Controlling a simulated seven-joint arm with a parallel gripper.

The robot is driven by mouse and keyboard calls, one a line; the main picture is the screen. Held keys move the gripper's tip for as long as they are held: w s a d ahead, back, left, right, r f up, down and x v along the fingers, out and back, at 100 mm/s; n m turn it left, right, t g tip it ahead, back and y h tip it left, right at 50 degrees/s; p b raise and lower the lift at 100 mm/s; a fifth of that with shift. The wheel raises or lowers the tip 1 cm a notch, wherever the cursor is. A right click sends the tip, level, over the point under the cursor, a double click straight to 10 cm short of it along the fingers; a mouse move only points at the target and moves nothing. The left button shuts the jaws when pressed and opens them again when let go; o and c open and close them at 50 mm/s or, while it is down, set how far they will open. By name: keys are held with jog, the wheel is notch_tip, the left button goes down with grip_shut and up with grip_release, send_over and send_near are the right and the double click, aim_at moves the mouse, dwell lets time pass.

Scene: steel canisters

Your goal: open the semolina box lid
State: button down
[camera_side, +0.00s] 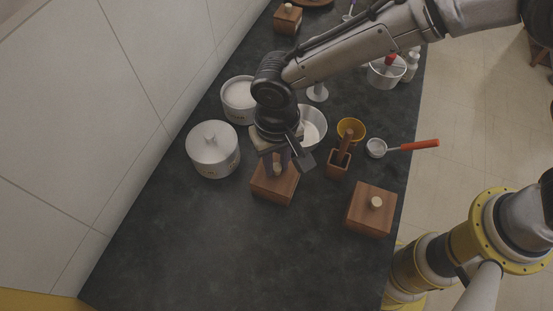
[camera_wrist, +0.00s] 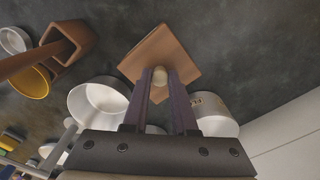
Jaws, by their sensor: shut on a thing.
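A square wooden box (camera_side: 272,195) with a pale round knob stands under my gripper (camera_side: 278,167) in the side view. In the wrist view its wooden lid (camera_wrist: 162,50) lies beyond the fingertips, and the knob (camera_wrist: 160,75) sits between the two fingers of my gripper (camera_wrist: 161,78). My gripper points down and is shut on this knob. The lid appears to sit on the box; I cannot tell whether it is raised at all. I see no readable label that marks this box as semolina.
A lidded white canister (camera_side: 213,152) stands close on the left, with an open white canister (camera_side: 238,98) behind it. A metal bowl (camera_side: 313,128), a wooden utensil holder (camera_side: 338,166) and another knobbed wooden box (camera_side: 370,212) stand to the right. The front left counter is clear.

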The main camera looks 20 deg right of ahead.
dwell(0.6)
jog(key=s+d, duration=0.5)
jog(key=shift+s+d, duration=0.25)
jog(key=c, duration=0.7)
grip_release()
jog(key=shift+r, duration=0.15)
notch_tip(320, 180, up, 14)
jog(key=shift+f, duration=0.2)
